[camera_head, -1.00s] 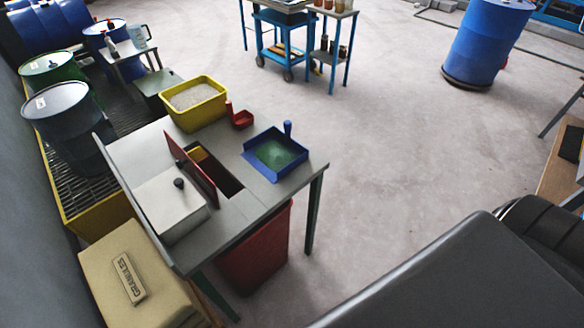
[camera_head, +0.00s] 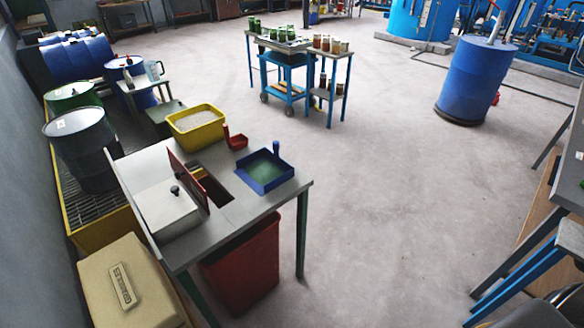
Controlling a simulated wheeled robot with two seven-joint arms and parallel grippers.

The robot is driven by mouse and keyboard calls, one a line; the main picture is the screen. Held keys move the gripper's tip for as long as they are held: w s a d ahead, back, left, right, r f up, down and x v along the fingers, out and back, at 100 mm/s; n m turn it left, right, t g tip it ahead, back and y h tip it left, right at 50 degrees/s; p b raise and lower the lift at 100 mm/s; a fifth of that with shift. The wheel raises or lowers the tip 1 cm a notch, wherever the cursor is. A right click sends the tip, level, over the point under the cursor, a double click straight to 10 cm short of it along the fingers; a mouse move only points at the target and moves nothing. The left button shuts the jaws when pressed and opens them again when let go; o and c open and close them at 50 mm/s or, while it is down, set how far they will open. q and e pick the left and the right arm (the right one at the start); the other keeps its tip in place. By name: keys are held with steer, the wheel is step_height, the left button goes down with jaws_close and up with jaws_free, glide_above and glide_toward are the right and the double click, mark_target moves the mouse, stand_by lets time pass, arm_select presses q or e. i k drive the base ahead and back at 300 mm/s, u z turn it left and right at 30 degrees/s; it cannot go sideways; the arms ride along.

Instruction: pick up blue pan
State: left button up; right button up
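The blue pan (camera_head: 265,170) lies on the grey table (camera_head: 228,207) near its right end. It is a shallow square tray with a green inside and a short upright blue handle at its back edge. Nothing covers it. Neither of my grippers shows in the head view.
A red scoop (camera_head: 236,140) and a yellow tub of pale granules (camera_head: 196,127) sit behind the pan. A red bin (camera_head: 243,268) stands under the table. The floor to the right (camera_head: 390,200) is clear.

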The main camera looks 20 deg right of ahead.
mark_target(264, 170)
steer(key=z, duration=1.65)
steer(key=i, duration=5.25)
steer(key=u, duration=4.15)
steer(key=i, duration=1.1)
